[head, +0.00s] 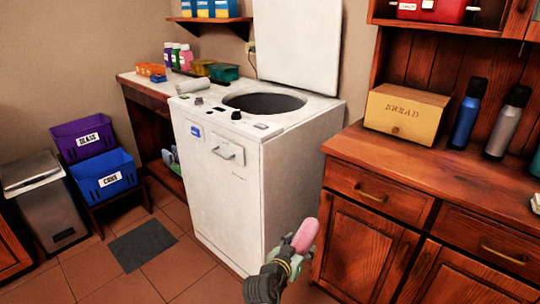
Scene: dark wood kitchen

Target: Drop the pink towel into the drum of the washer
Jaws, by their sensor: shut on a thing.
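The pink towel (306,236) is a small rolled shape at the end of my gripper (292,250), low in the head view. My gripper is shut on it and holds it up in front of the washer's lower right side. The white top-loading washer (290,190) stands at the centre with its lid (298,45) raised upright. The round drum opening (264,104) on its top is dark, and its inside is hidden. The towel is below and to the right of the opening, well apart from it.
A wooden cabinet (375,235) with a bread box (404,110) and bottles (467,113) stands close on the right. A counter (150,84) with containers adjoins the washer's left. Bins and a grey mat (143,244) are at left; tiled floor in front is mostly free.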

